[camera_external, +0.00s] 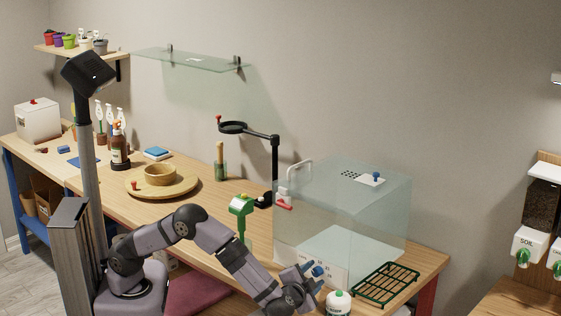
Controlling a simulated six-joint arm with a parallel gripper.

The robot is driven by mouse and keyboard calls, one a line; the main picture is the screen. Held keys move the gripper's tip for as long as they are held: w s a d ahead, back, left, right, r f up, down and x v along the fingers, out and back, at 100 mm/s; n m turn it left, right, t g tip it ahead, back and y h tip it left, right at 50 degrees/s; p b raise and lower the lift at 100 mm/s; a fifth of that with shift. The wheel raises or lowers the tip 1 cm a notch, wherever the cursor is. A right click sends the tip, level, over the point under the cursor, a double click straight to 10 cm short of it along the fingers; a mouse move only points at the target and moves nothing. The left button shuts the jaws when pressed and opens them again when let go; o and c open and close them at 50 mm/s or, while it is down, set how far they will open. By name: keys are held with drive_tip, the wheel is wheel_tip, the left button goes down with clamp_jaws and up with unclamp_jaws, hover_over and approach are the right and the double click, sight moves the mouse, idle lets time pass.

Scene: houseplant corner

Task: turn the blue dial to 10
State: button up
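A smaller blue knob (376,175) stands on the box's lid. A white bottle with a green cap (339,303) stands close to my gripper. A green wire rack (386,284) lies to the right. A green tool (241,208) and a black magnifier stand (275,165) are to the left.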

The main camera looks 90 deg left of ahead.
drive_tip(key=shift+b+v, duration=0.85)
drive_tip(key=shift+v, duration=2.8)
drive_tip(key=shift+o, duration=0.2)
